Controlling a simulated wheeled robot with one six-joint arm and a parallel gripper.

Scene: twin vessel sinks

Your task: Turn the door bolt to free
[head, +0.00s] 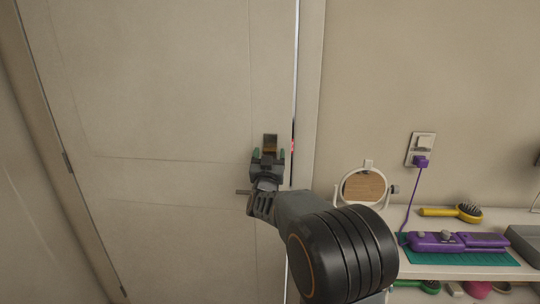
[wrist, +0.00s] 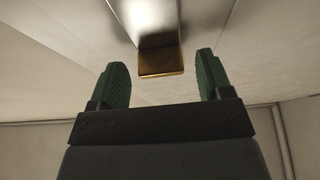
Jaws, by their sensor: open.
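The white door (head: 160,90) fills the left of the head view. The door bolt (head: 270,141) shows near the door's right edge as a small brown-gold piece with a darker top. In the wrist view the bolt's gold thumb-turn (wrist: 160,63) sticks out below a shiny metal plate (wrist: 145,18). My gripper (head: 268,155) is open, with its green fingers to either side of the thumb-turn. Gaps show on both sides in the wrist view, so no finger seems to touch it. My gripper hides the bolt's lower part in the head view.
A metal door handle (head: 243,192) projects just below my gripper, partly hidden by it. A small red mark (head: 293,145) shows at the door's edge. To the right, a shelf (head: 440,271) holds a round mirror (head: 365,187), a yellow brush (head: 452,212) and a purple straightener (head: 455,242).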

